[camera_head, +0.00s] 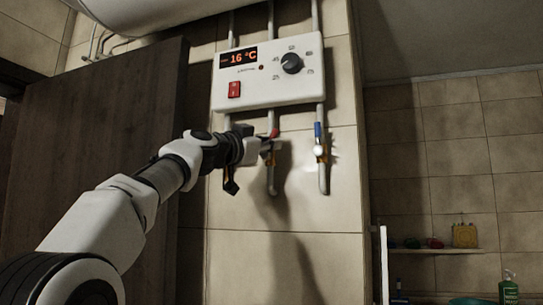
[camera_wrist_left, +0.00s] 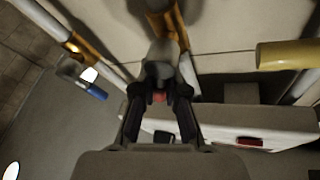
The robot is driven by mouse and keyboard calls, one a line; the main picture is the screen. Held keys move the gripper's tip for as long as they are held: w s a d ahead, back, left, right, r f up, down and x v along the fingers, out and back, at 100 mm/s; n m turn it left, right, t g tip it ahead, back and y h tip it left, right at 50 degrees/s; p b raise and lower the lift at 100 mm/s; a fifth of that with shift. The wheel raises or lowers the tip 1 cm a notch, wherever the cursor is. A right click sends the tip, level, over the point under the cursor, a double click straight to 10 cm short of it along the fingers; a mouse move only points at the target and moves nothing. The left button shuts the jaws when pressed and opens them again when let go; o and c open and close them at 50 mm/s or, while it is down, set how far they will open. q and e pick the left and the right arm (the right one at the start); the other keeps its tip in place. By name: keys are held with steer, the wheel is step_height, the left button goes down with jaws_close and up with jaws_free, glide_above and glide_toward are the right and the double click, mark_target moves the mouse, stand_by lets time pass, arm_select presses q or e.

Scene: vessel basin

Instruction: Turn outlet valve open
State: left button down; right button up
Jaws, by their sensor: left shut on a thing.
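A valve with a red handle (camera_head: 274,132) sits on the middle pipe below the white control box. My left gripper (camera_head: 262,145) reaches it from the left and is shut on its handle. In the left wrist view the fingers of my left gripper (camera_wrist_left: 160,105) close around the red handle (camera_wrist_left: 159,96), mostly hidden between them. A valve with a blue handle (camera_head: 318,131) is on the right pipe; it also shows in the left wrist view (camera_wrist_left: 96,91). No label shows which valve is the outlet. My right gripper is out of view.
The white control box (camera_head: 268,93) reads 16 °C and has a black knob (camera_head: 291,63) and a red switch (camera_head: 234,89). A yellow handle (camera_wrist_left: 285,54) is close beside my gripper in the left wrist view. A dark wooden door (camera_head: 95,130) stands left; a shelf (camera_head: 440,251) is right.

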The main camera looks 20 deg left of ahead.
arm_select(q)
steer(key=n, duration=0.1)
steer(key=n+t+y+b, duration=0.1)
steer(key=n, duration=0.1)
steer(key=shift+a+r+n+t, duration=0.15)
steer(key=shift+a+n+t, duration=0.15)
steer(key=shift+a+r+n+t+y+b, duration=0.1)
steer(key=shift+n+t+y+b, duration=0.15)
steer(key=shift+n, duration=0.35)
steer(key=shift+a+n+t+y+b, duration=0.15)
steer(key=shift+n+y, duration=0.2)
steer(key=shift+n, duration=0.25)
steer(key=shift+a+r+n+t+y+b, duration=0.15)
steer(key=shift+n+y, duration=0.15)
steer(key=shift+n, duration=0.3)
steer(key=shift+f, duration=0.1)
steer(key=c, duration=1.2)
jaws_free()
steer(key=shift+f, duration=0.1)
steer(key=shift+d, duration=0.1)
